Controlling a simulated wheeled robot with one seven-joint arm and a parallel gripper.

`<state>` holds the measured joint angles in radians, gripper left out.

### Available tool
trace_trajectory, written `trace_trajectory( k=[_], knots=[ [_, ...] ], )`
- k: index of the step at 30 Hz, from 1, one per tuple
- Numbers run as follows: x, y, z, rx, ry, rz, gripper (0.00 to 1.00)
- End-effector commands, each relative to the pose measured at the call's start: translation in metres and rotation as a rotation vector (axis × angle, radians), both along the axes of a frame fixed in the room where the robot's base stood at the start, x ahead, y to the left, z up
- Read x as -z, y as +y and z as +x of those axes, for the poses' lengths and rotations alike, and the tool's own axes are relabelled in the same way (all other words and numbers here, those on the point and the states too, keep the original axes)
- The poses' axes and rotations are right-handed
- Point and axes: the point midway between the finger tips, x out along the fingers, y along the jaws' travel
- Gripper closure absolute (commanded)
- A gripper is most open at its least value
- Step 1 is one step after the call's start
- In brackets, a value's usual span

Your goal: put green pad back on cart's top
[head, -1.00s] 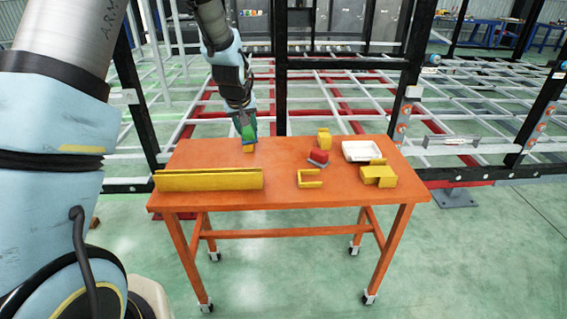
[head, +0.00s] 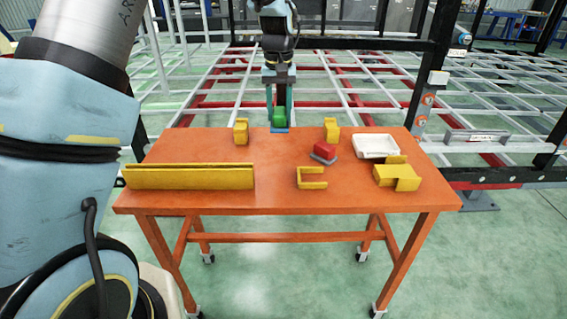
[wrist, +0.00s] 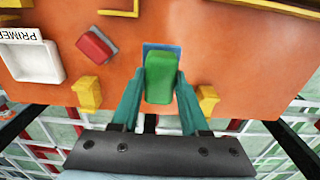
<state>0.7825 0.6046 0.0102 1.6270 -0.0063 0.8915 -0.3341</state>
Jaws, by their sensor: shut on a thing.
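The green pad (head: 279,115) is a green block with a flat blue underside (head: 279,130). My gripper (head: 279,108) is shut on it, one teal finger on each side, pointing down. The pad is at the middle of the back edge of the orange cart's top (head: 215,200), between two yellow blocks. I cannot tell whether its blue base touches the top or hangs just above it. In the wrist view the green pad (wrist: 160,78) sits between the fingers, with the blue part (wrist: 161,47) over the orange surface.
Yellow blocks (head: 241,131) and (head: 332,130) stand at either side. A red-and-grey pad (head: 324,152), a white tray (head: 376,146), a yellow bracket (head: 311,178), a yellow stepped block (head: 397,175) and a long yellow channel (head: 190,177) lie on the top.

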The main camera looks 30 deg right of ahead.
Motion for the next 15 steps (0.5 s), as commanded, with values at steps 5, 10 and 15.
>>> trace_trajectory(
  k=[5, 10, 15],
  knots=[
    [0.019, 0.000, 0.000, 0.000, 0.016, 0.013, 1.00],
    [0.047, 0.001, 0.000, 0.000, 0.019, 0.016, 1.00],
    [0.070, 0.000, 0.000, 0.000, 0.017, 0.015, 1.00]
  ],
)
